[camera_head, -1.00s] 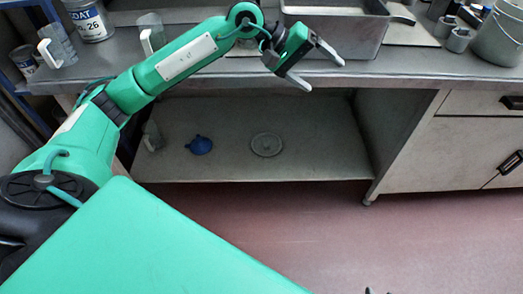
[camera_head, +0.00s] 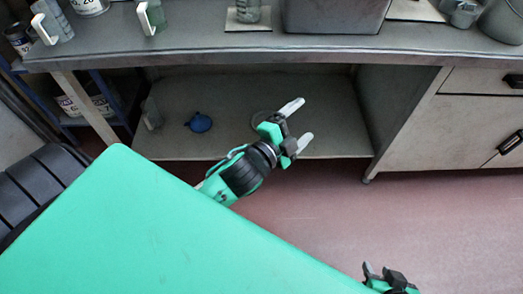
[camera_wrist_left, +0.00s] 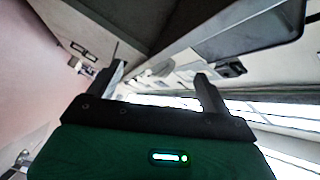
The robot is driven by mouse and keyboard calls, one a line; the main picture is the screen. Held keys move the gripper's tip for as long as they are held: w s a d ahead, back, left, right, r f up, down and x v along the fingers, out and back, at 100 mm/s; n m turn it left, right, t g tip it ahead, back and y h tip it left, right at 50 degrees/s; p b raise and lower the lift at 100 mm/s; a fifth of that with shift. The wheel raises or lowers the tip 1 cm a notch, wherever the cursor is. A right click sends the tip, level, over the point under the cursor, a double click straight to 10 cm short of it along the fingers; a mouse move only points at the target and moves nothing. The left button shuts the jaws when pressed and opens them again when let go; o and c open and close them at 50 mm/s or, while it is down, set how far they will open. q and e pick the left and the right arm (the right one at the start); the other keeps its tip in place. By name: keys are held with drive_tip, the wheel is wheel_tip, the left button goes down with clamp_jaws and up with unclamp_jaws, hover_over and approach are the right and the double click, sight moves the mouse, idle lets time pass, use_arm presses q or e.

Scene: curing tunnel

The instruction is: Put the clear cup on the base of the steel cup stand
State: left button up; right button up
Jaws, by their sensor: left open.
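My left gripper (camera_head: 299,124) is open and empty, in front of the lower shelf and below the worktop edge. Its two spread fingers also show in the left wrist view (camera_wrist_left: 158,82), with nothing between them. At the top of the head view, a pale square plate (camera_head: 238,24) lies on the worktop with a greyish, see-through cylinder (camera_head: 248,11) on it. The top edge cuts this off, so I cannot tell surely whether these are the stand's base and the clear cup. My right gripper (camera_head: 383,272) shows only partly at the bottom; its opening is unclear.
Two clear jugs with white handles (camera_head: 52,20) (camera_head: 152,15) and a steel tray (camera_head: 335,14) stand on the worktop (camera_head: 190,42). The lower shelf holds a blue funnel (camera_head: 199,122), a clear vessel (camera_head: 152,114) and a round disc partly behind my gripper. The floor (camera_head: 330,220) is clear.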

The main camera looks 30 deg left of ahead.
use_arm(q)
drive_tip(key=s+f+n+g+y, duration=0.1)
drive_tip(key=s+f+n+g, duration=0.9)
drive_tip(key=s+f, duration=0.6)
drive_tip(key=s+n, duration=0.1)
drive_tip(key=n, duration=0.1)
drive_tip(key=shift+s+n, duration=0.35)
drive_tip(key=shift+n, duration=0.05)
drive_tip(key=shift+f, duration=0.1)
